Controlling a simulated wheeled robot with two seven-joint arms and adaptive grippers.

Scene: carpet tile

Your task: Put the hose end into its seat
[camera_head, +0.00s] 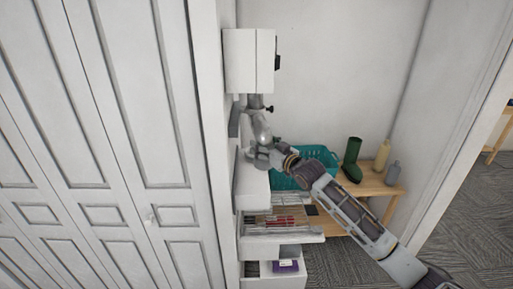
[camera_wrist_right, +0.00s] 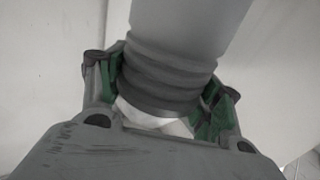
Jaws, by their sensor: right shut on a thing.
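My right gripper (camera_head: 262,156) reaches in from the lower right to the narrow white unit. In the right wrist view the gripper (camera_wrist_right: 165,92) is shut around a grey hose end (camera_wrist_right: 172,65), with green finger pads on both sides of its ribbed dark collar. A smooth, lighter grey tube runs up from the collar. In the head view the grey hose (camera_head: 260,126) shows just above the gripper, below a short grey pipe. I cannot pick out the seat, nor tell whether the hose end touches it. My left gripper is not in view.
A white cabinet (camera_head: 249,60) hangs above the hose. Below are an open drawer (camera_head: 290,233) with files and a lower one holding a purple item (camera_head: 286,265). A teal basket (camera_head: 318,157), green boot (camera_head: 351,160) and bottles stand on a wooden bench (camera_head: 376,185).

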